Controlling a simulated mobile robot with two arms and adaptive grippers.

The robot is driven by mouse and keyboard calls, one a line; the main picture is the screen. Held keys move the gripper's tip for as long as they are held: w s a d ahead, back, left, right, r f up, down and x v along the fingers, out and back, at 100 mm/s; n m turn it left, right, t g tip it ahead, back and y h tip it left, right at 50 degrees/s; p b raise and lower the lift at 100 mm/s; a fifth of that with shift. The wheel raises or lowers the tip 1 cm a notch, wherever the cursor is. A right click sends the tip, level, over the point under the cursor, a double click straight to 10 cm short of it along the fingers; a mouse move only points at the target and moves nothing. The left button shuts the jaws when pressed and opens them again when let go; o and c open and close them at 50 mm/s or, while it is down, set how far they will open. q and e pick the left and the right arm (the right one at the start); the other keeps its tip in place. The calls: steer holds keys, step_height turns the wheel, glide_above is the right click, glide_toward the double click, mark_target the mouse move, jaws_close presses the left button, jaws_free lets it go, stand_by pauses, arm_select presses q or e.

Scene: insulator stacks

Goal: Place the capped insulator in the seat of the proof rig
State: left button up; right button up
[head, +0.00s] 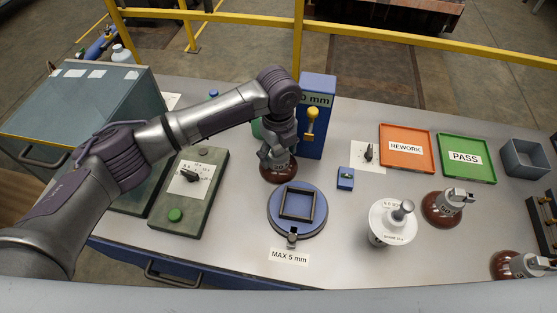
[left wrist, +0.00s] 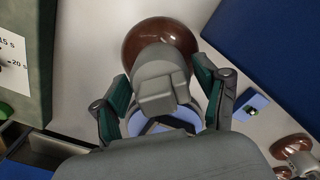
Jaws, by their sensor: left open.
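A brown insulator (head: 279,171) with a grey metal cap stands on the table behind the blue round fixture. My left gripper (head: 274,152) is over it, open. In the left wrist view its two fingers stand on either side of the grey cap (left wrist: 160,85), above the brown disc (left wrist: 165,40). The gripper hides part of the cap in the head view. The blue round fixture (head: 277,219) carries a black square frame and stands by a "MAX 5 mm" label. No part is labelled as the proof rig or its seat. My right gripper is not in view.
A blue block (head: 318,130) with a yellow handle stands close behind and right of the insulator. A green box (head: 175,216) with a dial stands left.

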arm_select(q)
steer(key=shift+c, duration=0.2)
steer(key=c, duration=1.3)
steer(key=shift+w+r, duration=0.1)
jaws_close()
steer(key=shift+r, duration=0.15)
